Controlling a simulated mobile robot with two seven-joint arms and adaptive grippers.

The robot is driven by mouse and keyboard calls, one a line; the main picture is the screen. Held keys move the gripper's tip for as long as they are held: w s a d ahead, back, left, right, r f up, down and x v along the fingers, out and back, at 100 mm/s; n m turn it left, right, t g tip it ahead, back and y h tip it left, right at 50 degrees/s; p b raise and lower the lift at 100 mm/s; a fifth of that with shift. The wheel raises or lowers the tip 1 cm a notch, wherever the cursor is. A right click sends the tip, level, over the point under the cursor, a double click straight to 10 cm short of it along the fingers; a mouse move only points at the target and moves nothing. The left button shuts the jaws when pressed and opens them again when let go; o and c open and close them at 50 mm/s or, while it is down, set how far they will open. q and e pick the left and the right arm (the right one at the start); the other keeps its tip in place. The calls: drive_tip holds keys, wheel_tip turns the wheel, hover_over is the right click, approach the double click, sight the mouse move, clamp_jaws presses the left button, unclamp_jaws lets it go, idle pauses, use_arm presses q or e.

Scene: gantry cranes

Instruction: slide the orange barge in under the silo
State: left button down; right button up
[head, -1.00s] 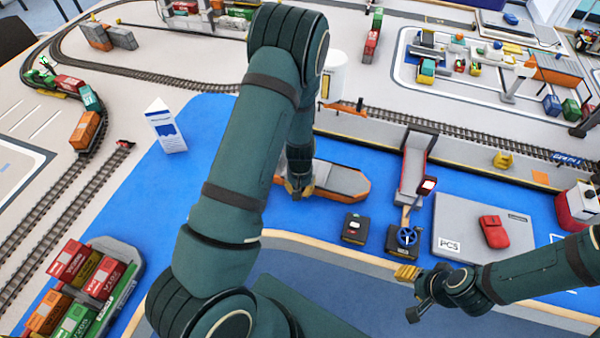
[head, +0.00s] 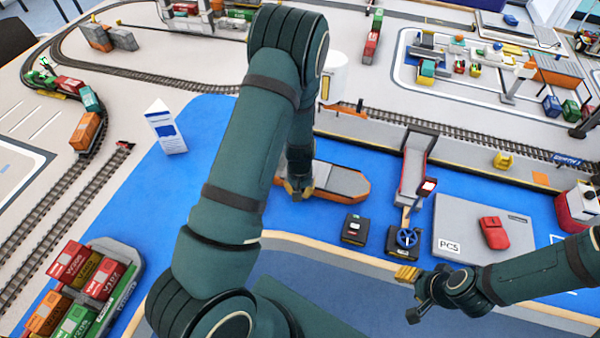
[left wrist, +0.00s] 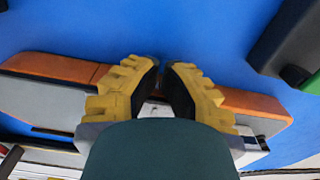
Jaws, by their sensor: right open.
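The orange barge (head: 342,181) floats on the blue water mat in the middle of the head view, with an orange hull and grey deck. My left arm hides part of its left end. The white silo (head: 338,78) stands behind it, beyond the water's edge, partly hidden by my left arm. My left gripper (head: 298,191) is down at the barge's left part. In the left wrist view its yellow fingers (left wrist: 165,72) are close together over the barge (left wrist: 252,103); whether they grip it is hidden. My right gripper (head: 408,294) is open and empty at the lower right.
A container barge (head: 122,288) lies lower left. Rail track runs behind the quay.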

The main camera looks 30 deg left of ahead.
use_arm(q)
drive_tip(key=shift+w, duration=0.15)
drive_tip(key=shift+w+a+b, duration=0.1)
drive_tip(key=shift+w+a, duration=0.2)
drive_tip(key=shift+w, duration=0.55)
drive_tip(key=shift+w+a+b, duration=0.15)
drive_tip(key=shift+w+a, duration=0.1)
drive_tip(key=shift+w, duration=0.6)
drive_tip(key=shift+w+a+b, duration=0.1)
drive_tip(key=shift+w+a, duration=0.2)
drive_tip(key=shift+w, duration=0.55)
drive_tip(key=shift+w+a+b, duration=0.35)
drive_tip(key=shift+w, duration=0.75)
drive_tip(key=shift+w+a+b, duration=0.3)
drive_tip(key=shift+w+b, duration=0.05)
drive_tip(key=shift+w, duration=0.7)
drive_tip(key=shift+w+a+b, duration=0.35)
drive_tip(key=shift+w, duration=0.75)
drive_tip(key=shift+s+d+r+p, duration=0.2)
drive_tip(key=shift+s+p, duration=0.1)
drive_tip(key=shift+s, duration=0.3)
drive_tip(key=shift+r+p, duration=0.35)
drive_tip(key=shift+r, duration=0.15)
wheel_tip(320, 180, up, 9)
drive_tip(key=p, duration=0.5)
drive_tip(key=shift+p, duration=0.35)
